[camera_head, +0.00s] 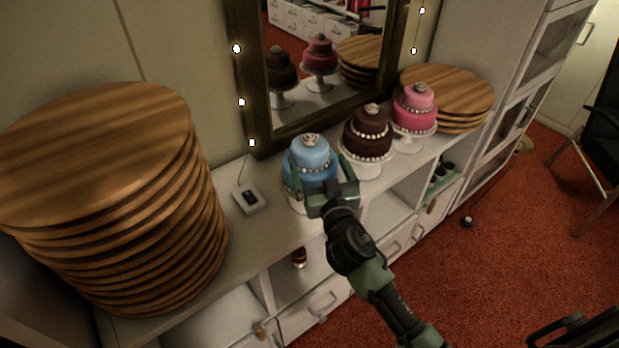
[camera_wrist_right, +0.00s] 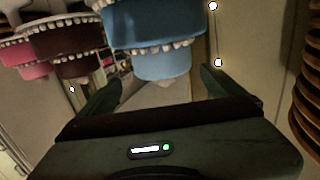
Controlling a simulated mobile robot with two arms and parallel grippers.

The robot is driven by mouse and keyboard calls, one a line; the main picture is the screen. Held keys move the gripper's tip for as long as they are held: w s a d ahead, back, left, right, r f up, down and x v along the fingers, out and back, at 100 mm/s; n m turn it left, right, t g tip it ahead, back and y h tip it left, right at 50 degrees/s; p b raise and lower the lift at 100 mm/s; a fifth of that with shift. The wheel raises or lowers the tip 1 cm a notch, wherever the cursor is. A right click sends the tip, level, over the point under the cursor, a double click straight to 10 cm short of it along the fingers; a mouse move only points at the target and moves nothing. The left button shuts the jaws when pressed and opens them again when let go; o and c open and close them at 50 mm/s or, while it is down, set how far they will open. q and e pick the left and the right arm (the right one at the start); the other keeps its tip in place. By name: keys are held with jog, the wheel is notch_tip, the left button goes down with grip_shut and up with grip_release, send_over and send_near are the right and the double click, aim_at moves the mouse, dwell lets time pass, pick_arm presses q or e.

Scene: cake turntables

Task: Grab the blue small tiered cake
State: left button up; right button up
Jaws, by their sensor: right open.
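The blue small tiered cake (camera_head: 312,152) stands upright on a white stand on the white counter, with white beads around its tiers and a pale ornament on top. My right gripper (camera_head: 320,180) is open at the cake's near side, with its fingers to either side of the lower tier. In the right wrist view, the blue cake (camera_wrist_right: 155,35) appears upside down, ahead of and between the open fingers (camera_wrist_right: 160,78). I cannot tell whether either finger touches it.
A brown cake (camera_head: 367,135) and a pink cake (camera_head: 413,108) stand close to the right. A tall stack of wooden boards (camera_head: 110,200) is at left, a lower stack (camera_head: 447,90) at right. A small device (camera_head: 250,199) lies left of the blue cake; a mirror (camera_head: 325,60) stands behind.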

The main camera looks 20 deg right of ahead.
aim_at(314, 155)
jog(key=w+p, duration=0.1)
jog(key=w, duration=0.6)
jog(key=shift+w+r+p, duration=0.15)
jog(key=shift+w+p, duration=0.05)
jog(key=shift+p, duration=0.15)
jog(key=shift+w, duration=0.4)
jog(key=c, duration=2.1)
jog(key=shift+r, duration=0.1)
grip_shut()
